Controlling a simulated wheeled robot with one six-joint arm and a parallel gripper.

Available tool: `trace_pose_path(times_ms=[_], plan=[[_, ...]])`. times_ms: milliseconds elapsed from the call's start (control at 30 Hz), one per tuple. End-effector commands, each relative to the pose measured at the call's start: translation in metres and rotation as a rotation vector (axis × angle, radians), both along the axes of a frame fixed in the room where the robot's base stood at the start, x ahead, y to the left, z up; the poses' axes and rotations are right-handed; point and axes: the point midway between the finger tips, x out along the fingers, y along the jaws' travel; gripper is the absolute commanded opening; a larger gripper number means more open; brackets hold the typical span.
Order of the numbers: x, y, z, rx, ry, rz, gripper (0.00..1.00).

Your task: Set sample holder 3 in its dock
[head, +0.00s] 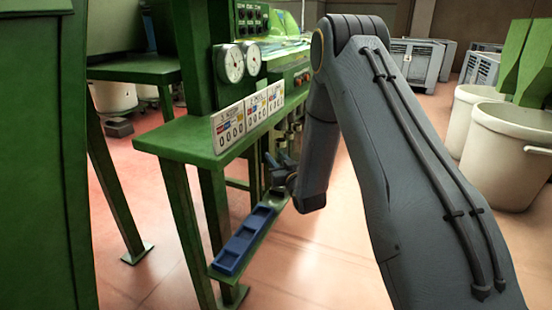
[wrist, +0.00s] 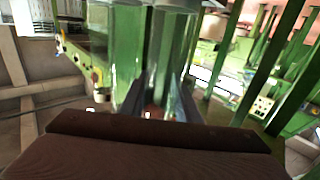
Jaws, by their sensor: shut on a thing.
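My gripper (head: 280,176) is in the middle of the head view, low beside the green bench and just above the far end of a narrow green ledge. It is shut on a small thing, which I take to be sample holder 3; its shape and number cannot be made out. A blue tray (head: 231,263) with square pockets lies along that ledge, on the near side of my gripper. I cannot tell whether it is the dock. In the wrist view my fingers (wrist: 158,105) are blurred against green uprights, and a dark brown block fills the bottom.
The green bench shelf (head: 180,140) runs above the ledge, carrying white number cards (head: 230,127). Two round gauges (head: 231,64) are above it. Green legs stand close beside the ledge. Large pale bins (head: 505,135) are at the right.

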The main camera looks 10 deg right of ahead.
Motion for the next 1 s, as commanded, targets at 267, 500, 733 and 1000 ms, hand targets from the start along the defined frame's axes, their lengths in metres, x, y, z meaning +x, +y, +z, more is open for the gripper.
trace_pose_path(times_ms=[267, 500, 733, 1000], plan=[[0.000, 0.000, -0.003, 0.000, -0.001, 0.000, 0.35], [0.000, 0.000, -0.003, 0.000, -0.001, 0.000, 0.51], [-0.004, -0.001, -0.003, 0.000, 0.001, 0.000, 0.51], [-0.043, -0.007, -0.002, 0.001, 0.002, 0.000, 0.51]])
